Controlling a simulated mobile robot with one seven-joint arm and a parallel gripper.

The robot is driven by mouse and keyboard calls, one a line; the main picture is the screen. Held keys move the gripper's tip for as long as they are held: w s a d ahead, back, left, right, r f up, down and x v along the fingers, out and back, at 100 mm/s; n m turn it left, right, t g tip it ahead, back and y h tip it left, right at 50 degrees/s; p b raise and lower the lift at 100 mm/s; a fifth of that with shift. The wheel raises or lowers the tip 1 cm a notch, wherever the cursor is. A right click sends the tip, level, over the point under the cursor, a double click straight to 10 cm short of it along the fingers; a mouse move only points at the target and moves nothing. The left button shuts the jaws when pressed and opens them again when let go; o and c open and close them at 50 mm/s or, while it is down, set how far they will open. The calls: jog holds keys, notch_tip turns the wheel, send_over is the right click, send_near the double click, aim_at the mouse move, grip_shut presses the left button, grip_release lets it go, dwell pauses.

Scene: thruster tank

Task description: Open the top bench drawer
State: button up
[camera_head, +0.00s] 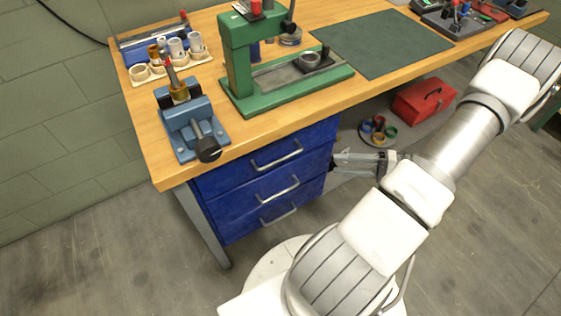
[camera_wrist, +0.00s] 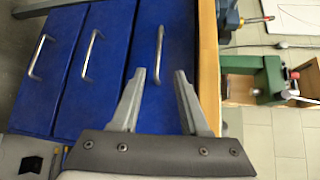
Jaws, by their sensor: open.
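The blue top bench drawer (camera_head: 235,174) sits directly under the wooden tabletop and looks shut. Its silver bar handle (camera_head: 277,155) faces out and is free. My gripper (camera_head: 335,162) is to the right of the handle in the head view, in front of the drawer unit. In the wrist view, which is turned sideways, the top drawer (camera_wrist: 178,30) lies along the wooden edge. Its handle (camera_wrist: 159,55) lies between and beyond the two fingertips of my gripper (camera_wrist: 160,73). The fingers are apart, with nothing held; they appear short of the handle.
Two more blue drawers with handles (camera_head: 278,188) (camera_head: 279,216) lie below, both looking shut. The tabletop edge (camera_head: 290,126) overhangs the drawers. A blue vise (camera_head: 193,130) with a black knob stands above them. A red toolbox (camera_head: 424,98) sits under the bench at right.

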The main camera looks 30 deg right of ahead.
aim_at(281, 158)
jog(key=shift+t, duration=0.4)
jog(key=x, duration=0.5)
jog(key=b+x, duration=0.1)
jog(key=x, duration=0.5)
jog(key=f+x, duration=0.1)
jog(key=x, duration=0.5)
grip_shut()
dwell(0.7)
